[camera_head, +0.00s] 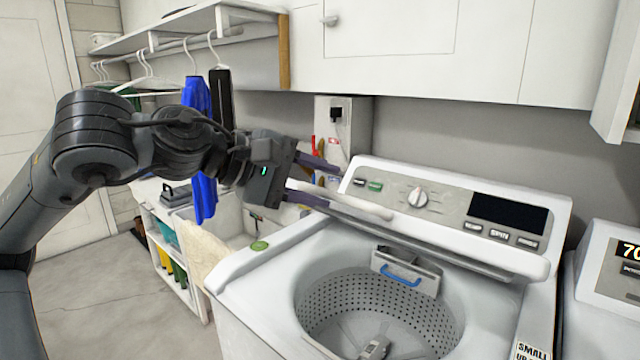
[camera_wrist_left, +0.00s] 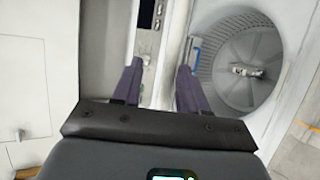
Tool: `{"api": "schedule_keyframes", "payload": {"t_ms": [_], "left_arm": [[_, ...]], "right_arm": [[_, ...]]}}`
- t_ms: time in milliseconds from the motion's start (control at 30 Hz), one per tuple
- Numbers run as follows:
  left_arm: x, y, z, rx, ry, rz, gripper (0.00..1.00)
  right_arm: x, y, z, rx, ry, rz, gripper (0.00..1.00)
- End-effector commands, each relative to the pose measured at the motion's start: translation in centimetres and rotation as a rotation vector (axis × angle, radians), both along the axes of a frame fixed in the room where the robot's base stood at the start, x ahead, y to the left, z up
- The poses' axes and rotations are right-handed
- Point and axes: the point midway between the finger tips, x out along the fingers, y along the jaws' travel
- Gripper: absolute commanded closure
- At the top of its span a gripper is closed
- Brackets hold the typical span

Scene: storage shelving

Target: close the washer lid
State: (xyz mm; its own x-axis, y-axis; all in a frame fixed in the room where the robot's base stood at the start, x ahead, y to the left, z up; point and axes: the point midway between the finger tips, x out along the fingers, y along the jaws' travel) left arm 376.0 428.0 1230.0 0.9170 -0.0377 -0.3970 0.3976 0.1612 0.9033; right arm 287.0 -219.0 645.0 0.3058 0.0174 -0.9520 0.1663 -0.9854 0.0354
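The white top-load washer (camera_head: 261,267) stands at the right of the head view, its perforated drum (camera_head: 318,302) uncovered. The drum also shows at upper right in the left wrist view (camera_wrist_left: 232,62). I cannot clearly make out the lid as a separate panel; it does not cover the drum opening. My left gripper (camera_head: 345,188) is at the washer's back left, by the left end of its control panel (camera_head: 450,212). Its purple fingers are apart, with a pale strip visible between them in the wrist view; contact cannot be told. My right gripper is not in view.
A second white appliance (camera_head: 598,300) stands close on the right. White cabinets (camera_head: 430,45) hang above the panel. A wall shelf (camera_head: 185,25) with hangers and blue cloth (camera_head: 203,185) is behind my left arm. Open floor (camera_head: 110,305) lies left of the washer.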

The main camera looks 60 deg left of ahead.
Motion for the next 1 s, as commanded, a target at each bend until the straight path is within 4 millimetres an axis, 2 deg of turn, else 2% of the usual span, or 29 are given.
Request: {"api": "schedule_keyframes", "payload": {"t_ms": [1000], "left_arm": [[-6.6,0.2,2.7,0.000,-0.003,0.000,0.59]], "right_arm": [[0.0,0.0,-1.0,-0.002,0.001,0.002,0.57]]}}
